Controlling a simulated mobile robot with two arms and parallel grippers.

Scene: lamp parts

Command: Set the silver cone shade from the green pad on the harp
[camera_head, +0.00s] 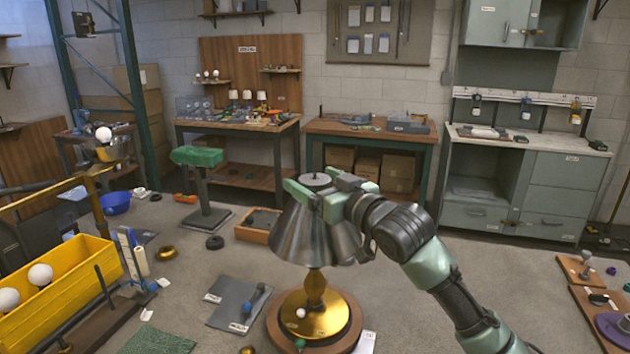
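The silver cone shade (312,238) is upright in the middle of the head view, directly above a gold lamp base (318,312) on a round wooden plinth. My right gripper (315,192) has its green fingers at either side of the shade's narrow top, under a grey disc, and appears shut on it. The base's gold stem shows below the shade's rim. The harp is hidden, so I cannot tell whether the shade touches it. A stand with a green padded top (197,156) is bare at left. My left gripper is not in view.
A yellow bin (60,300) with white bulbs stands at the left. A grey mat (238,303) with a blue-handled tool lies left of the base. A wooden tray (258,226) is behind it. Wooden boards with parts (590,300) lie at right. Workbenches line the back.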

